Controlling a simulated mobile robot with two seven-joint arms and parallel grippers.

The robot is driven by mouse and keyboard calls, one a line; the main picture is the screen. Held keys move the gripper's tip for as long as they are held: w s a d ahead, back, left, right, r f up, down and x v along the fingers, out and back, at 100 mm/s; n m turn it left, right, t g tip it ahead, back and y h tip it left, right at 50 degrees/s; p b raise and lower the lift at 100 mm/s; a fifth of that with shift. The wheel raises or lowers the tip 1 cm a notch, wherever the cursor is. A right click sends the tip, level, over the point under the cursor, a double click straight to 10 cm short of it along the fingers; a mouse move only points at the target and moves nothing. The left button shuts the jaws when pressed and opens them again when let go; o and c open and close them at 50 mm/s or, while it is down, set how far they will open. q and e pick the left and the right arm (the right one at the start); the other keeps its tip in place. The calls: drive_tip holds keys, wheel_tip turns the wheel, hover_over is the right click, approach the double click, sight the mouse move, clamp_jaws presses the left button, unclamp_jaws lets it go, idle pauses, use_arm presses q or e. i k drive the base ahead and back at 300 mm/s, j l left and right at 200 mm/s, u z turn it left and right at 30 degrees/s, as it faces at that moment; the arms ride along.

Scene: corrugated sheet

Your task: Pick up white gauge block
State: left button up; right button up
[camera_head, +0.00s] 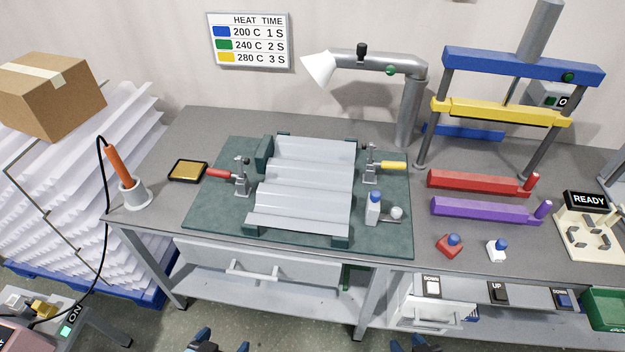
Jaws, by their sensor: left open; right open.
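The white gauge block (497,252) is a small white piece with a blue knob on top. It stands on the grey workbench at the right, near the front edge. My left gripper (222,341) is open and empty at the bottom edge of the view, in front of the bench. My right gripper (415,343) is open and empty at the bottom edge too, left of the white gauge block and well short of it. Only the tips of both grippers show.
A red block (448,247) with a blue knob stands just left of the white one. Purple (480,208) and red (475,181) bars lie behind. A READY panel (590,232) is at the right. A corrugated sheet (305,180) lies on the green fixture.

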sight(495, 248)
drive_tip(key=k+l+z, duration=0.1)
drive_tip(key=z, duration=1.15)
drive_tip(key=i+l, duration=0.05)
